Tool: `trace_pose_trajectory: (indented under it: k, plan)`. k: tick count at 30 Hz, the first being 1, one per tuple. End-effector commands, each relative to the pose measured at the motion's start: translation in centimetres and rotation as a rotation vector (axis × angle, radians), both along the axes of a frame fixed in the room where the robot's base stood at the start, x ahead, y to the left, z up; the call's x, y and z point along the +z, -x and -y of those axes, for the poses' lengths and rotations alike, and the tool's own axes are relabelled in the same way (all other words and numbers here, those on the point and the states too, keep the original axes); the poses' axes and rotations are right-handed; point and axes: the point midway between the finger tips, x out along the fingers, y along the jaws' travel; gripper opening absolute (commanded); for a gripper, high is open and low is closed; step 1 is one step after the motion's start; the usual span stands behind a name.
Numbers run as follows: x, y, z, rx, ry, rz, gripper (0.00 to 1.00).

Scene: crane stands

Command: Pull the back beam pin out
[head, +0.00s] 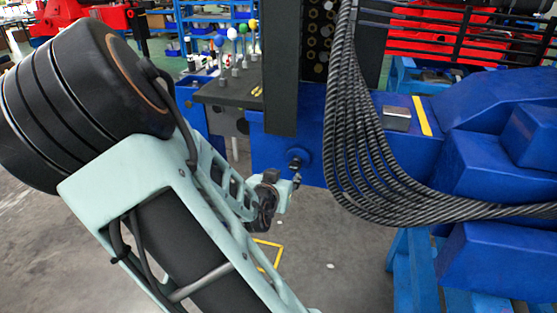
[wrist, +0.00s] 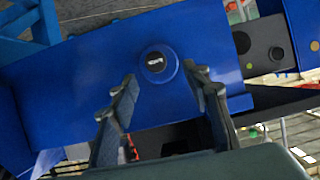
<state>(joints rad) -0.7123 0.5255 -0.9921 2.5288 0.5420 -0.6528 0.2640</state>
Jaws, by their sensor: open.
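A pin with a dark round end and a light mark (wrist: 156,62) sits in a round blue collar on the face of the blue beam (wrist: 80,75). My gripper (wrist: 165,82) is open and empty. Its two fingers point at the beam, and the pin shows beyond and between the fingertips, slightly nearer the left one. In the head view my gripper (head: 296,178) is close to the pin's collar on the blue beam (head: 308,130) and partly covers it. Whether the fingers touch the beam cannot be told.
A thick bundle of black cables (head: 365,165) hangs just right of the gripper. A dark upright post (head: 281,70) stands above the pin. A grey bench (head: 235,93) with coloured knobs is behind. Open grey floor lies below.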

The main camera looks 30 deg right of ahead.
Motion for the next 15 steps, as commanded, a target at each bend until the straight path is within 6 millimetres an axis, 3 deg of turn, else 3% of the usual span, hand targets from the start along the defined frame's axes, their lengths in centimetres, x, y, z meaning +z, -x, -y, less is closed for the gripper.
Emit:
trace_pose_trajectory:
  k: [7, 15]
  plan:
    - [0.0, -0.2, 1.9, -0.017, 0.043, 0.009, 0.44]
    - [-1.5, -2.4, 4.5, -0.017, 0.043, 0.007, 0.44]
